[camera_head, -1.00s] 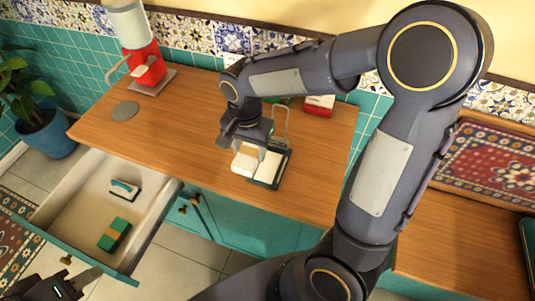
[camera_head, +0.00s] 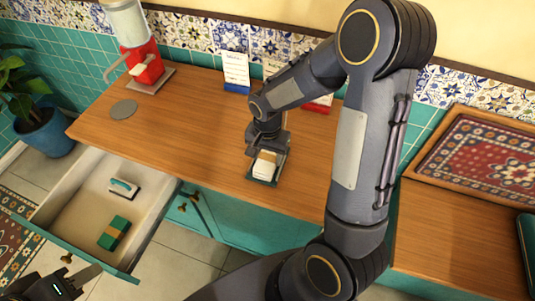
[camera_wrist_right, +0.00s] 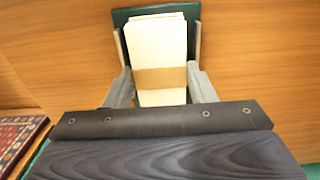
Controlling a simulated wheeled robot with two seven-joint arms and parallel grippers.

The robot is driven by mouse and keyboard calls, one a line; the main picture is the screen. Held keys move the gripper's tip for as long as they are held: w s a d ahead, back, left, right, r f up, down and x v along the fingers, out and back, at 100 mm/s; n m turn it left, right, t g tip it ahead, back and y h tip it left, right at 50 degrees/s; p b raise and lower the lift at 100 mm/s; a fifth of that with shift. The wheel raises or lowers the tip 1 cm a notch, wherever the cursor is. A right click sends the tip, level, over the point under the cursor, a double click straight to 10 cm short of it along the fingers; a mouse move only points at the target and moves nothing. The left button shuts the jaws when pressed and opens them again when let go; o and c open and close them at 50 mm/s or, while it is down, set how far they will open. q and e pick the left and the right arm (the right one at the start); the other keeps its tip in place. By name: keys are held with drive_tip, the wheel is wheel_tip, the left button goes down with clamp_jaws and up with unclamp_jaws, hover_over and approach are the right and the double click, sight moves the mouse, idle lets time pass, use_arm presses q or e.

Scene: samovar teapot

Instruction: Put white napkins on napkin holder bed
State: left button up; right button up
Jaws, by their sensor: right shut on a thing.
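The stack of white napkins (camera_head: 264,168) with a tan paper band shows below my right gripper (camera_head: 268,150). It also shows in the right wrist view (camera_wrist_right: 156,42), lying lengthwise over the dark green napkin holder (camera_wrist_right: 121,17). My right gripper is shut on the napkins, one finger at each side of the band. The napkins line up with the holder bed; whether they touch it I cannot tell. The holder's front edge (camera_head: 262,182) shows near the counter's front edge. My left gripper (camera_head: 78,284) is at the lower left, away from the napkins; its jaw opening is unclear.
An open drawer (camera_head: 68,207) holds a green and yellow sponge (camera_head: 114,232) and a brush (camera_head: 124,188). A red dispenser (camera_head: 145,65), a grey disc (camera_head: 124,110) and a blue-and-white card (camera_head: 236,72) stand or lie on the counter.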

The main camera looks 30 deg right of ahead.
sight(267, 158)
drive_tip(key=shift+f, duration=0.2)
drive_tip(key=o, duration=1)
drive_tip(key=shift+r, duration=0.1)
wheel_tip(267, 158, up, 12)
drive_tip(key=shift+s+a+r+n+t+y, duration=0.85)
drive_tip(key=shift+s+n, duration=0.55)
drive_tip(key=shift+s, duration=1.4)
drive_tip(key=shift+s+a+r+n+t+y, duration=0.5)
drive_tip(key=shift+s+r+n+t, duration=0.7)
drive_tip(key=shift+s, duration=1.65)
drive_tip(key=shift+s+a+r+n+t+y, duration=0.65)
drive_tip(key=shift+s+n, duration=0.95)
drive_tip(key=shift+s, duration=1.2)
